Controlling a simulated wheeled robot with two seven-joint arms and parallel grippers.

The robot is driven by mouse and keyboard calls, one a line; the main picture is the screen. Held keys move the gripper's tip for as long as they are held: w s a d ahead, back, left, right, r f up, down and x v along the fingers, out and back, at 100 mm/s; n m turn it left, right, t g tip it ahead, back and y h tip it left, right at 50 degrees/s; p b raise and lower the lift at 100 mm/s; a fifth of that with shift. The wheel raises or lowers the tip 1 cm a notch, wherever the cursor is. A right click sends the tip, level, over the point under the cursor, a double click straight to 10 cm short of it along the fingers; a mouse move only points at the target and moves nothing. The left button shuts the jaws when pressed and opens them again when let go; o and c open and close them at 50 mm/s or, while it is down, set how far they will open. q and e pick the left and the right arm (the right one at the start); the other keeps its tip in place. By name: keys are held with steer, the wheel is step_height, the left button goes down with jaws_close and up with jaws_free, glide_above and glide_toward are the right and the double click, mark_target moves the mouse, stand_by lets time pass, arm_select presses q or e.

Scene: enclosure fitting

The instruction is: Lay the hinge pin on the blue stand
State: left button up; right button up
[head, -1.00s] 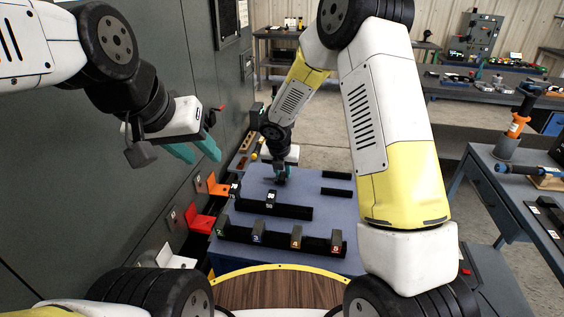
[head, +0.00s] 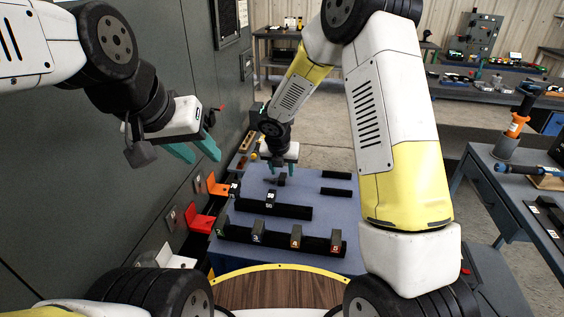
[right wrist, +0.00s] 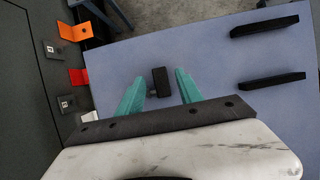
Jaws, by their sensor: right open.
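A blue-topped stand (head: 335,208) is in the middle of the head view, and its surface also fills much of the right wrist view (right wrist: 215,65). A small dark piece with a short grey stub, which looks like the hinge pin (right wrist: 160,80), lies on the blue surface. It also shows in the head view (head: 280,181). My right gripper (head: 283,169) is above it with its teal fingers (right wrist: 157,90) apart, one either side of the pin and not visibly touching it. My left gripper (head: 194,150) is empty and open, high at the left beside the grey cabinet.
Black racks with numbered blocks (head: 285,238) stand on the near part of the blue top. Two black bars (right wrist: 270,80) lie right of the pin. Orange (head: 217,186) and red (head: 199,221) brackets are on the cabinet side at left. Blue surface around the pin is free.

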steer(key=s+d+r+m, duration=0.2)
steer(key=s+r+m, duration=0.15)
steer(key=r, duration=0.45)
steer(key=s+d+r+m, duration=0.2)
steer(key=s+r+m, duration=0.15)
steer(key=r, duration=0.35)
steer(key=s+d+r+m+y, duration=0.1)
steer(key=s+d+r+m, duration=0.2)
steer(key=s+m, duration=0.4)
steer(key=s+d+r+m+t+y, duration=0.1)
steer(key=s+d+r+m, duration=0.2)
steer(key=s+m, duration=0.5)
steer(key=s+d+r+m+y, duration=0.1)
steer(key=s+d+r+m, duration=0.2)
steer(key=s+m, duration=0.4)
steer(key=shift+s+r+m+t, duration=0.25)
steer(key=shift+r+m, duration=0.65)
steer(key=shift+m, duration=1.2)
steer(key=shift+w+d, duration=0.1)
